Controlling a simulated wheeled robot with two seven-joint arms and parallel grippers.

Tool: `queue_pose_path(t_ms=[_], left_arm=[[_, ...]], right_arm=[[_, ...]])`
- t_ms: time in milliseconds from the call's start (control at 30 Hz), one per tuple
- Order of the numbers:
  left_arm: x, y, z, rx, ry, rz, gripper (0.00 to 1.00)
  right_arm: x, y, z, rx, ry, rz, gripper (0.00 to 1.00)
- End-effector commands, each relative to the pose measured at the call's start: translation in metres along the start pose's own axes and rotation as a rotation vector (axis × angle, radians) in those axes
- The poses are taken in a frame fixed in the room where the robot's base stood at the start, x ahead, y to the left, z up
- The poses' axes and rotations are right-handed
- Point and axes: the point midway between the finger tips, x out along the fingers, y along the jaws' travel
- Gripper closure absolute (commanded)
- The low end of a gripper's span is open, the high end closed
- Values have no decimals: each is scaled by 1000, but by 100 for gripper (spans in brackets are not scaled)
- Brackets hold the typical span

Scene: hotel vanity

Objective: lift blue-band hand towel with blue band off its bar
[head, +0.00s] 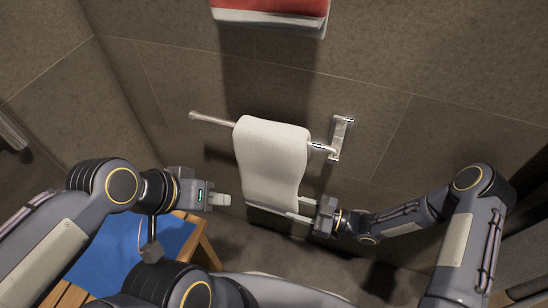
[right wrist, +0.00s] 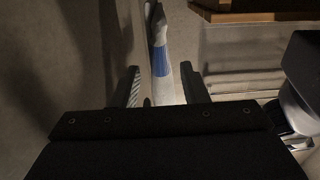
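The white hand towel (head: 270,155) hangs folded over a metal bar (head: 212,119) on the tiled wall. Its blue band is not visible in the head view, but a blue band on a white cloth edge (right wrist: 160,62) shows in the right wrist view. My right gripper (head: 298,208) is at the towel's lower right edge. In the right wrist view its fingers (right wrist: 161,90) are spread apart, with the cloth edge showing between them. My left gripper (head: 220,199) is left of the towel, apart from it; its finger gap is not visible.
A red and white towel stack (head: 270,15) is above the bar. The bar's right wall mount (head: 341,138) is near the towel. A wooden stool with a blue top (head: 165,240) stands at the lower left, below my left arm.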

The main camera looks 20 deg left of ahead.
Motion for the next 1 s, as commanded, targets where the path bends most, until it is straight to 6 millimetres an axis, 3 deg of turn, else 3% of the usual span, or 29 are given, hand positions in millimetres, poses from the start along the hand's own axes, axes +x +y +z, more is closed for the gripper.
queue_pose_path(t_ms=[433, 700, 1000], left_arm=[[11, -5, 6, 0, 0, 0, 64], [11, -5, 6, 0, 0, 0, 64], [11, -5, 5, 0, 0, 0, 64]], right_arm=[[54, 1, 1, 2, -3, -1, 60], [60, 1, 0, 2, -4, 2, 60], [60, 1, 0, 2, -5, 2, 99]])
